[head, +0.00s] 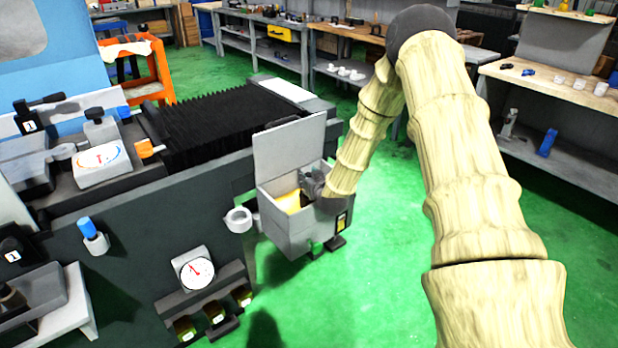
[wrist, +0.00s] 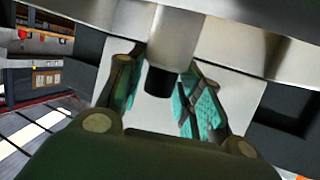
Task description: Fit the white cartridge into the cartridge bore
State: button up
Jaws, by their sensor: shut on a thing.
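My gripper (head: 312,185) is at the open-lidded grey box (head: 288,232) on the machine's side, its fingers down at the box's mouth. In the wrist view, my gripper (wrist: 160,90) has its teal-padded fingers on either side of a pale cylinder with a dark near end, which looks like the white cartridge (wrist: 172,48). The cartridge cannot be made out in the head view. A pale ring with a round opening (head: 239,219) sits left of the box; I cannot tell whether it is the cartridge bore.
The box's lid (head: 290,148) stands upright behind my gripper, and yellow shows inside the box. A round dial gauge (head: 195,271) and a blue-capped post (head: 91,234) are on the machine's front. Green floor (head: 385,285) is clear to the right of the box.

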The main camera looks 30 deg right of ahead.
jog(key=shift+f+b, duration=1.1)
jog(key=shift+f, duration=0.7)
dwell(0.4)
jog(key=o, duration=1.2)
jog(key=shift+r, duration=4.95)
